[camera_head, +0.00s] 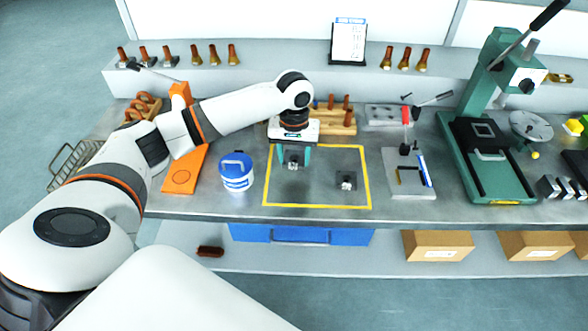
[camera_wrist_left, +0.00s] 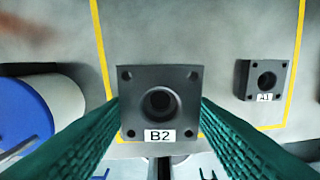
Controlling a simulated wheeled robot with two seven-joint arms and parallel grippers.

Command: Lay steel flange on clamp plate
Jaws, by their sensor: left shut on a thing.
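My left gripper (camera_head: 293,160) is shut on a dark square steel flange labelled B2 (camera_wrist_left: 160,82), with a round centre bore and corner holes. In the left wrist view its teal fingers grip the flange's two sides. The flange looks larger there than the second one, so it seems held above the bench. A second similar flange labelled A1 (camera_head: 346,180) lies inside the yellow outline; it also shows in the left wrist view (camera_wrist_left: 266,80). My right gripper is not in view.
A blue-and-white tub (camera_head: 237,172) stands left of the yellow outline. A wooden rack with pegs (camera_head: 335,122) is behind it. Another plate with a lever (camera_head: 385,115) lies at the back. A green press (camera_head: 490,160) stands to the right. The outlined area is otherwise mostly bare.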

